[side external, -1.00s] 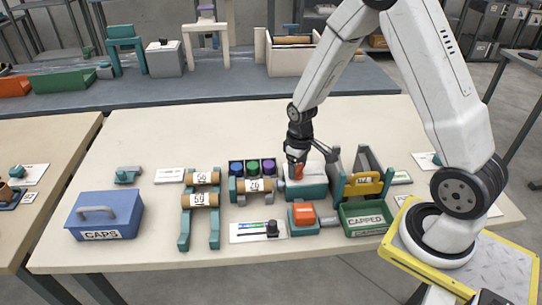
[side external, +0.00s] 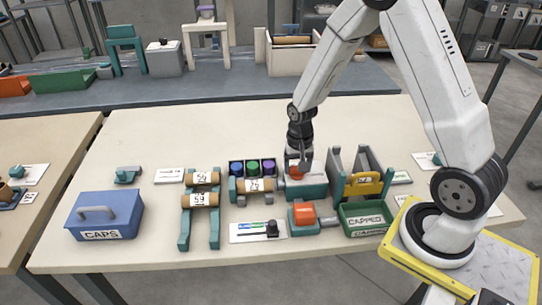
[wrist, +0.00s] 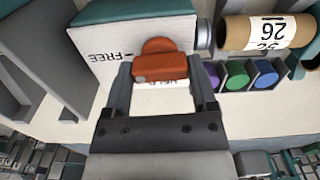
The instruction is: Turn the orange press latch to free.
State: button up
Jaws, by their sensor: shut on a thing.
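The orange press latch (wrist: 160,62) sits on the white face of the press block (wrist: 120,38) in the wrist view, with its bar lying roughly across the picture. FREE is printed left of it; another word below it is partly hidden, seemingly HELD. My gripper (wrist: 163,80) has one finger on each side of the latch and is shut on it. In the side external view my gripper (side external: 299,165) reaches down to the teal-based press (side external: 306,187) and hides most of the latch.
A grey-walled rack (side external: 361,175) with a yellow part stands close on the right. A green CAPPED bin (side external: 366,219) and an orange-topped block (side external: 304,213) are in front.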

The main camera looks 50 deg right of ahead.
jog(key=shift+m, duration=0.3)
jog(key=o, duration=1.2)
jog(key=shift+c, duration=0.2)
jog(key=shift+r, duration=0.2)
jog(key=shift+r, duration=3.75)
jog(key=shift+a, duration=0.1)
jog(key=s+a+r+n+t, duration=0.2)
jog(key=s+a+r+n, duration=0.1)
jog(key=s+a+n, duration=0.5)
jog(key=shift+s+a+n+t, duration=0.2)
jog(key=shift+a+n+t, duration=0.1)
jog(key=shift+n, duration=0.3)
